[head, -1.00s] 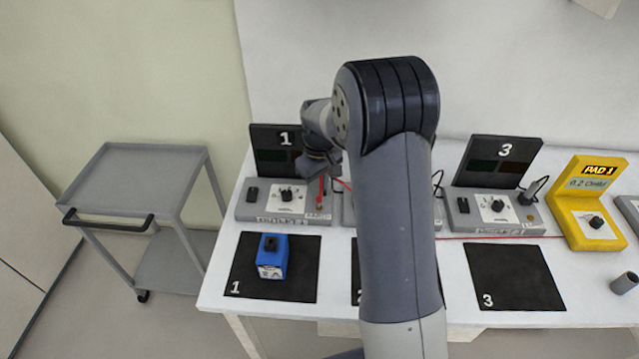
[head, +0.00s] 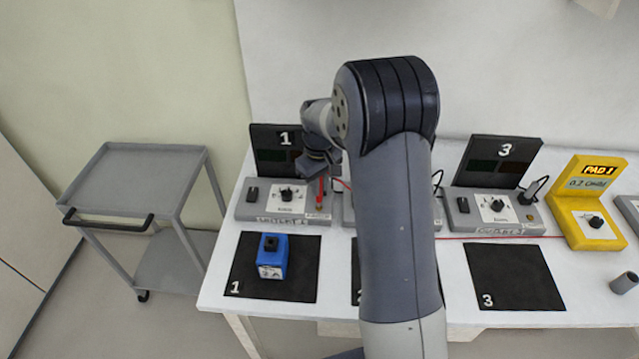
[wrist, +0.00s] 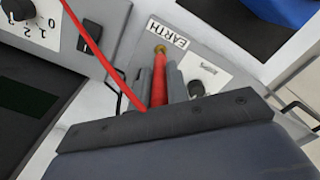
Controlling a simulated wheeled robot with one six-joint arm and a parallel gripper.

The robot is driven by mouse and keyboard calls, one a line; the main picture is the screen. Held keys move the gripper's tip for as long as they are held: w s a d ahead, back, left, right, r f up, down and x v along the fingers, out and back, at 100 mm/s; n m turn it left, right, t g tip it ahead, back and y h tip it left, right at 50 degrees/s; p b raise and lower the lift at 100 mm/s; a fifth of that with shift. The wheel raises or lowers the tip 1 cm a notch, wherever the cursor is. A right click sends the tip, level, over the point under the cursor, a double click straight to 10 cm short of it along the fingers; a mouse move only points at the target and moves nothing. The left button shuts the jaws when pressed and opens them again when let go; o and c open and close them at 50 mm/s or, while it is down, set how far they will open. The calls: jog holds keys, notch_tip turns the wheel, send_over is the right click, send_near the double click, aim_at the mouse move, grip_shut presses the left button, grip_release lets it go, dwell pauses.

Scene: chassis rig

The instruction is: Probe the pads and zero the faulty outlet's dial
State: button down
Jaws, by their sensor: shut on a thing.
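My gripper (wrist: 160,85) is shut on a red probe (wrist: 161,68), which points down. In the wrist view the probe's tip is at the brass pad (wrist: 160,48) beside the EARTH label (wrist: 168,32); whether they touch is hard to tell. In the head view the probe (head: 321,187) is at the right end of outlet 1 (head: 255,212). Outlet 1's black dial (head: 287,195) sits on a white scale. Outlet 2 is mostly hidden behind my arm. Outlet 3 (head: 463,224) has its own dial (head: 498,205). The panel lamps of outlets 1 and 3 look dark.
A blue box (head: 271,262) stands on black mat 1 (head: 300,292). Mat 3 (head: 515,278) is empty. A yellow PAD 1 stand (head: 574,228) and a grey cylinder (head: 625,283) are at the right. A grey trolley (head: 140,160) stands left of the table. A red lead runs from the probe.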

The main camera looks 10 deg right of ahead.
jog(key=shift+r+p, duration=2.35)
jog(key=shift+r, duration=1.15)
